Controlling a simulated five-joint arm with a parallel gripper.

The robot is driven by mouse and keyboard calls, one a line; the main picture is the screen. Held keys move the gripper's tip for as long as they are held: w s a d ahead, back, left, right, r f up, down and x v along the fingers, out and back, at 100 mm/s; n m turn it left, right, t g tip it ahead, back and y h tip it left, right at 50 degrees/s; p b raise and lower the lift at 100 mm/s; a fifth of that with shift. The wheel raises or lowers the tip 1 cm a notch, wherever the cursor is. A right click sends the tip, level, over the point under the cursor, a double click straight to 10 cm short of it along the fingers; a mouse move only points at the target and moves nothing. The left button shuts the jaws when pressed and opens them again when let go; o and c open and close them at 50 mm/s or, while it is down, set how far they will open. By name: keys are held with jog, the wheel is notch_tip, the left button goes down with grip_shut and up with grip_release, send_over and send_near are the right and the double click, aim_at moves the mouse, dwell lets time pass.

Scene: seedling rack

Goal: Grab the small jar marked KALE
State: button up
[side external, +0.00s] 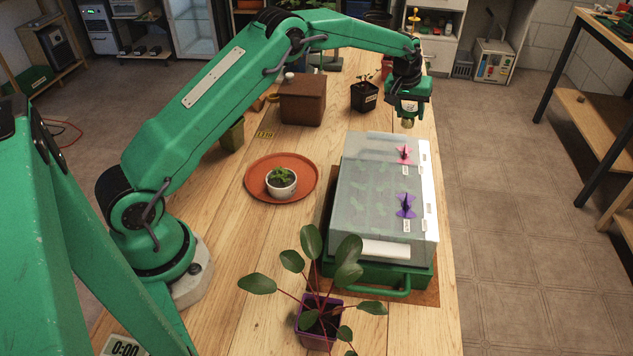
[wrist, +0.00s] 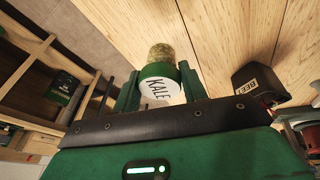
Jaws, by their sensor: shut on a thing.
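The KALE jar (wrist: 158,85) is in the wrist view, with a white lid lettered KALE, a green band and a brownish-green body beyond it. My gripper (wrist: 160,90) has its two green fingers on either side of the jar and is shut on it. In the side external view my gripper (side external: 408,118) is over the far right part of the wooden table, beyond the covered tray. The jar's body (side external: 407,124) shows small below the fingers there. I cannot tell its exact height above the table.
A translucent-covered green tray (side external: 345,250) with pink and purple markers stands on the table's right. A black pot (side external: 364,97), brown box (side external: 303,100), orange saucer (side external: 257,187) with a white pot and a leafy plant (side external: 317,325) stand nearby. A dark BEET-labelled thing (wrist: 258,86) is right of my gripper.

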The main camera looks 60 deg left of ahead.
jog(key=s+d+r, duration=0.4)
jog(key=d+r, duration=0.1)
jog(key=d, duration=0.3)
jog(key=shift+d+r, duration=0.35)
jog(key=shift+r, duration=0.05)
jog(key=shift+s+a, duration=0.1)
